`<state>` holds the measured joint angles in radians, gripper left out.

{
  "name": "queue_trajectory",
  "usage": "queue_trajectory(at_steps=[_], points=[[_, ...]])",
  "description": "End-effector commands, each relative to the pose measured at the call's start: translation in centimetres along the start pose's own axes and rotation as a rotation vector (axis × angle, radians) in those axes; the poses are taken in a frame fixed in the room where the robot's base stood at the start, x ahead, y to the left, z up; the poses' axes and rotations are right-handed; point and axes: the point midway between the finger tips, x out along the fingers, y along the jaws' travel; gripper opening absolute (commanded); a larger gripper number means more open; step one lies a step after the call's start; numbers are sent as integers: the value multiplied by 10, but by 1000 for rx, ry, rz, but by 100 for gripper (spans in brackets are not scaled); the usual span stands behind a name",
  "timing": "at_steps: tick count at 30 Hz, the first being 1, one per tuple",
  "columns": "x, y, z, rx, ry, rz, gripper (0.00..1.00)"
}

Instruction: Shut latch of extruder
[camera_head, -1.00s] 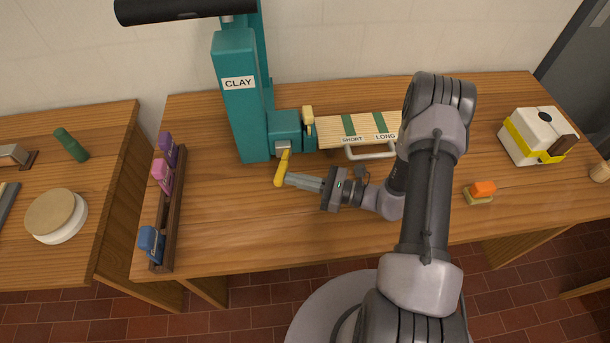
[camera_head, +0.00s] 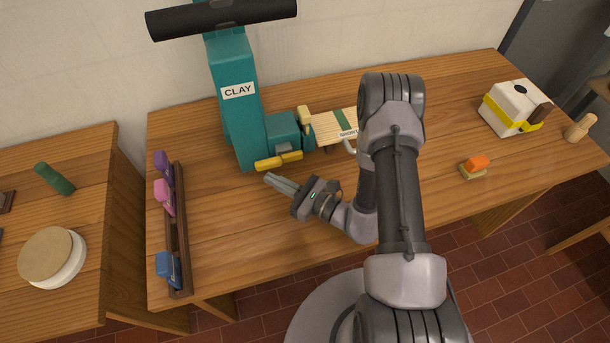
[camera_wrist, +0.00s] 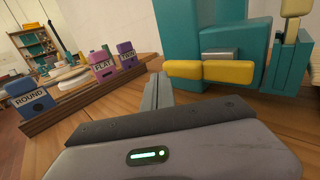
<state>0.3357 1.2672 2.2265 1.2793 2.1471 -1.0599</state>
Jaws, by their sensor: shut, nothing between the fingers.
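The teal extruder (camera_head: 240,110) with a CLAY label stands at the back left of the table. Its yellow latch (camera_head: 278,160) lies level across the front of the extruder's lower block; in the wrist view the latch (camera_wrist: 208,71) lies crosswise at the extruder, with a grey metal part behind it. My gripper (camera_head: 268,178) is shut and empty. Its fingertips are just in front of and below the latch's left end, and seem apart from it. In the wrist view the shut fingers (camera_wrist: 158,84) point to the left of the latch.
A dark rack (camera_head: 178,230) with purple, pink and blue dies stands at the left table edge. A slatted board (camera_head: 330,127) lies right of the extruder. An orange-topped block (camera_head: 475,166) and a white box (camera_head: 513,106) are farther right. The table's front left is clear.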

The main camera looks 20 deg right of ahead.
Motion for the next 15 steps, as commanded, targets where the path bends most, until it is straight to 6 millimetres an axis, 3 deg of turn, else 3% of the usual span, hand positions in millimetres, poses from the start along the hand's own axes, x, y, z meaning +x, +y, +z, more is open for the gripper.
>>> queue_trajectory(at_steps=[15], points=[[15, -2, 0, -1, -1, 2, 0]])
